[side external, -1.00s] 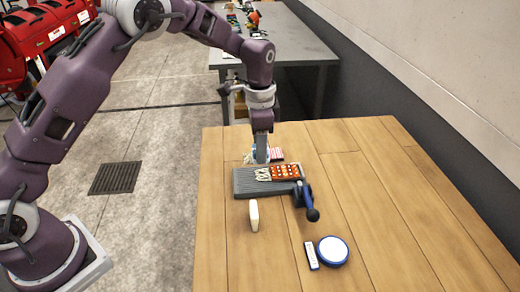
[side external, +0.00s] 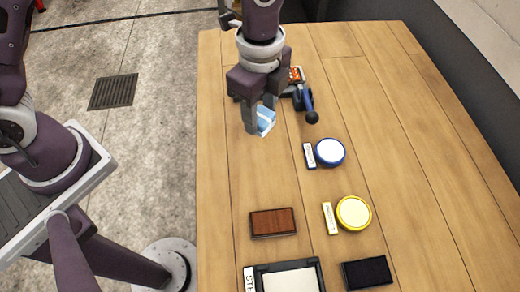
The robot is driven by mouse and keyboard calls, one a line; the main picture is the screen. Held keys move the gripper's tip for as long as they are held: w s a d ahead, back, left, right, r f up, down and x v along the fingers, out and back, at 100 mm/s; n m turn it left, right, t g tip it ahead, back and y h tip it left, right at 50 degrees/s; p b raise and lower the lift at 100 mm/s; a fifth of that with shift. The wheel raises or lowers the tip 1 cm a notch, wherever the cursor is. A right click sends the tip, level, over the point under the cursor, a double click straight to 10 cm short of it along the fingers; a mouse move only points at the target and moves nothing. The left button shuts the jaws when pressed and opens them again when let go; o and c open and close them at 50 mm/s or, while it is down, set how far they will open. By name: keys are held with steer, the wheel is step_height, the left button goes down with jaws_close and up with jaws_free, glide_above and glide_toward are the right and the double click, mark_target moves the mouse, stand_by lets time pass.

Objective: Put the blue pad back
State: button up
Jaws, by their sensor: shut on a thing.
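My gripper (side external: 259,118) points down above the table, left of the blue-rimmed round tin. It is shut on a light blue pad (side external: 266,121), which shows tilted between and beside the fingers. I cannot tell whether the pad touches the table. The blue-rimmed round tin (side external: 330,152) with a white top stands to the right, with a small white label plate (side external: 309,156) at its left. A yellow-rimmed round tin (side external: 353,213) stands nearer, with a yellow label plate (side external: 330,218) at its left.
Nearer are a brown block (side external: 273,223), a black block (side external: 366,273) and a black-framed tray (side external: 318,270) with a pale inside. The table's right side is clear.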

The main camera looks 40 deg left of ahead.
steer(key=f, duration=1)
steer(key=shift+s+d, duration=0.15)
steer(key=shift+s, duration=0.15)
steer(key=o, duration=1.2)
steer(key=shift+f, duration=0.1)
step_height(320, 180, up, 12)
steer(key=shift+r, duration=0.2)
